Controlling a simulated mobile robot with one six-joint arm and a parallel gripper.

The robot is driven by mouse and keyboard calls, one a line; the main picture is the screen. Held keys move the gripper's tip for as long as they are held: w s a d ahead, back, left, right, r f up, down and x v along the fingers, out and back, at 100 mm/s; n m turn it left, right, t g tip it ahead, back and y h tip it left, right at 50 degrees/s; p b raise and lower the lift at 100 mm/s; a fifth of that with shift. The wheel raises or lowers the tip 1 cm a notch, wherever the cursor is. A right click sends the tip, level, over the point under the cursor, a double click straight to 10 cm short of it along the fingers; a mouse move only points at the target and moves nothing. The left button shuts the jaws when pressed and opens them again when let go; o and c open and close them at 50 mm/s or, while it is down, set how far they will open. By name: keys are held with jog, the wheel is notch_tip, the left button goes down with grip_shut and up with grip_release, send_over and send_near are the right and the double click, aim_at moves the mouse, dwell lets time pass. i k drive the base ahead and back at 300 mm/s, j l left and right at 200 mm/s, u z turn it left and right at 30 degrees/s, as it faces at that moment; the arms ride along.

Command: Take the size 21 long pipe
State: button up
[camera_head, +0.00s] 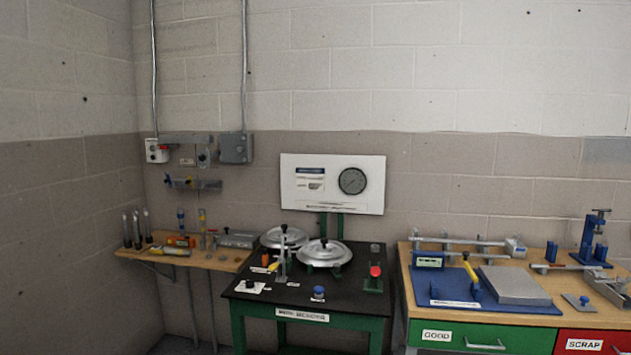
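I cannot pick out a pipe marked size 21; no such number is legible at this distance. Several thin upright dark tube-like pieces (136,229) stand at the left end of the wooden wall shelf (218,262). A long grey horizontal bar (455,241) lies along the back of the right wooden bench (558,312); I cannot tell whether it is a pipe. My gripper is not in view.
A black-topped green table (345,302) with two silver domed lids (323,252) stands in the middle. A gauge panel (333,183) rises behind it. The right bench holds a blue mat (452,288), a grey plate (515,285) and a blue press (593,240).

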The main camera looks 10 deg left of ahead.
aim_at(410, 239)
jog(key=i+l, duration=0.15)
jog(key=i, duration=0.5)
jog(key=i+l, duration=0.15)
jog(key=i, duration=0.5)
